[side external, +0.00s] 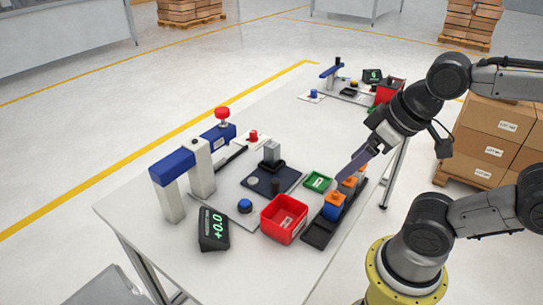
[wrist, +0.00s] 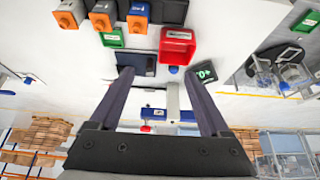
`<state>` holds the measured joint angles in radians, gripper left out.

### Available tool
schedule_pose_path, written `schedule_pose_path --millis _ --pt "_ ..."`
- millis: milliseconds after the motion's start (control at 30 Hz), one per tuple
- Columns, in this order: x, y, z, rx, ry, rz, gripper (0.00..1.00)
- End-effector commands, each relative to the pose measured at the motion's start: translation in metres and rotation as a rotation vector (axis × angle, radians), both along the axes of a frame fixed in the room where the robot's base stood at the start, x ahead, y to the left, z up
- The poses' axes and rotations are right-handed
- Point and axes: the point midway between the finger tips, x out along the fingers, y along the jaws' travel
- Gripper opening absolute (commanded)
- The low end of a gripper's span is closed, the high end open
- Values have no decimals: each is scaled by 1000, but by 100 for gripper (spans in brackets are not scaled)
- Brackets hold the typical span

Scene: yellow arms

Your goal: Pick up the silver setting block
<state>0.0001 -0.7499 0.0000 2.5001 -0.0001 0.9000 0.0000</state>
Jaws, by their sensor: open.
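Orange-topped blocks (side external: 333,206) stand in a black rack (side external: 318,236). A green tray (side external: 318,180), red bin (side external: 284,219), blue button (side external: 245,206) and display (side external: 213,230) are nearby. A blue-beamed gantry (side external: 172,165) stands left. Another station (side external: 352,90) is at the far end.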

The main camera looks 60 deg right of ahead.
Motion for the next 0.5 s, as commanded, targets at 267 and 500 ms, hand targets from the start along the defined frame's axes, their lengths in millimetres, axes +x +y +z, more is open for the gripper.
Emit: schedule_pose_path --millis 267,500 --pt "0 0 0 8 0 -14 80" --pt "4 0 17 126 -4 -234 80"
